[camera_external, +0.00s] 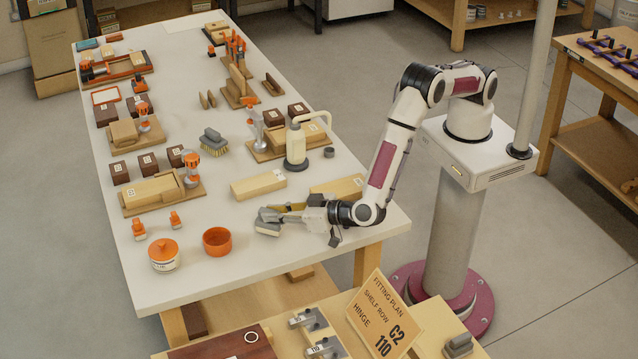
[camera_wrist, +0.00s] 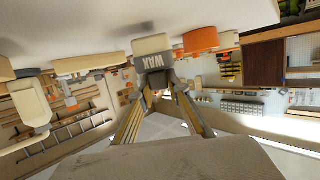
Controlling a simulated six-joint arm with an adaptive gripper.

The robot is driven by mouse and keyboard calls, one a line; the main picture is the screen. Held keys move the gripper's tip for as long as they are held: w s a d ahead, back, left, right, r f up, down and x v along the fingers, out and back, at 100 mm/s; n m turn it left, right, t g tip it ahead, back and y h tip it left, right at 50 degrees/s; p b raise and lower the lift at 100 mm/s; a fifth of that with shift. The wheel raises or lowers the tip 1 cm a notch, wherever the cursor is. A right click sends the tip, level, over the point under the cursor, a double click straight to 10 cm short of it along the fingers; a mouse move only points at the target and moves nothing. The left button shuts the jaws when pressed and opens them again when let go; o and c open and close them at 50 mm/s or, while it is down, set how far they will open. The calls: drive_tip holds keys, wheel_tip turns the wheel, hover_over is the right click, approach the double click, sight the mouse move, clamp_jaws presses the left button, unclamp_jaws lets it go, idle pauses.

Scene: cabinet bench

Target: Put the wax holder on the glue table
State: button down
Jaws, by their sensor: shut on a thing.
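The wax holder (camera_external: 267,228) is a small grey and pale block at the near end of the long white table (camera_external: 240,275). In the wrist view, the wax holder (camera_wrist: 153,46) shows the word WAX, upside down. My gripper (camera_external: 277,215) is shut on it, reaching in low from the right; its fingers (camera_wrist: 158,88) close at the block in the wrist view. I cannot tell whether the block touches the tabletop. A white pot with an orange lid (camera_external: 163,256), its label seeming to read GLUE, stands on this table to the left.
An orange bowl (camera_external: 217,241) stands just left of the wax holder. A long wooden block (camera_external: 258,186) lies behind it, and another (camera_external: 338,188) behind my wrist. A cream lamp-like stand (camera_external: 296,148) is further back. The table's front strip is clear. A sign (camera_external: 383,312) stands on a nearer bench.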

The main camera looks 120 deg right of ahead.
drive_tip(key=shift+f, duration=0.75)
drive_tip(key=shift+f, duration=0.15)
drive_tip(key=c, duration=1.9)
unclamp_jaws()
drive_tip(key=v, duration=1.2)
drive_tip(key=shift+r, duration=0.25)
